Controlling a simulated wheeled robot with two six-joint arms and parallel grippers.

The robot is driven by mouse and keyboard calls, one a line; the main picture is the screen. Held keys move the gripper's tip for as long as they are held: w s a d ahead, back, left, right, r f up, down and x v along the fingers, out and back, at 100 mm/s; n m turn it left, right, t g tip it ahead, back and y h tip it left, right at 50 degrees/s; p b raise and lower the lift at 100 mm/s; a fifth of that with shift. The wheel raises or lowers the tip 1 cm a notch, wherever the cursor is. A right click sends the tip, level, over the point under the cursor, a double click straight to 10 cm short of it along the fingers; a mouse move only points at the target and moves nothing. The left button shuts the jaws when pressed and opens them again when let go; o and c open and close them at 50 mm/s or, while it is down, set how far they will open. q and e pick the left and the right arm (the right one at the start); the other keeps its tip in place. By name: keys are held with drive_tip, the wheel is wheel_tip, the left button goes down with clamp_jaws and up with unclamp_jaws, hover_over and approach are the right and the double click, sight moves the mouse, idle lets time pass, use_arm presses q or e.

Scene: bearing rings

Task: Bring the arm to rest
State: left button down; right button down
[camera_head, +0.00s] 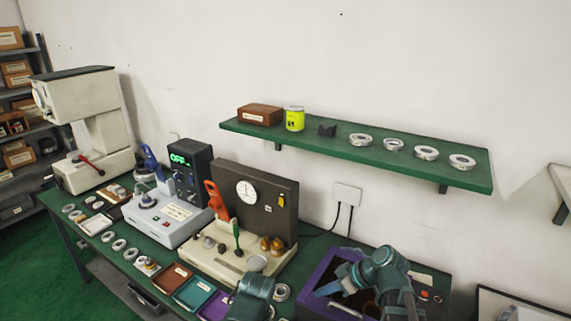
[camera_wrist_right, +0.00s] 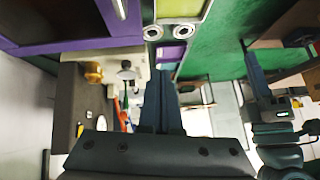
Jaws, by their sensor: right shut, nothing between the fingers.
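My right gripper (camera_head: 326,290) is at the purple-walled bin at the lower right in the head view, its fingers pointing left. In the wrist view my right gripper (camera_wrist_right: 162,88) shows its dark fingers together, with nothing between them. A teal part of my other arm (camera_head: 252,296) stands at the bottom edge of the head view, with no fingers visible there. In the wrist view, a dark arm at the right edge seems to be my left arm (camera_wrist_right: 275,130); its jaw is unclear.
The purple bin (camera_head: 312,300) is close to my right arm. A press with a dial board (camera_head: 272,196) and a control box stand on the green bench. Several rings and small trays (camera_head: 194,292) line its front. A green shelf (camera_head: 330,143) with rings hangs above.

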drive_tip(key=s+a+f+m+g+h, duration=0.2)
drive_tip(key=s+a+f+m+h, duration=0.1)
drive_tip(key=s, duration=0.3)
drive_tip(key=s+a+f+m+g+h, duration=0.1)
drive_tip(key=s+a+f+m+h, duration=0.1)
drive_tip(key=s+h, duration=0.4)
drive_tip(key=shift+a+f+m+g, duration=0.4)
drive_tip(key=shift+a+m, duration=0.3)
drive_tip(key=shift+a, duration=0.5)
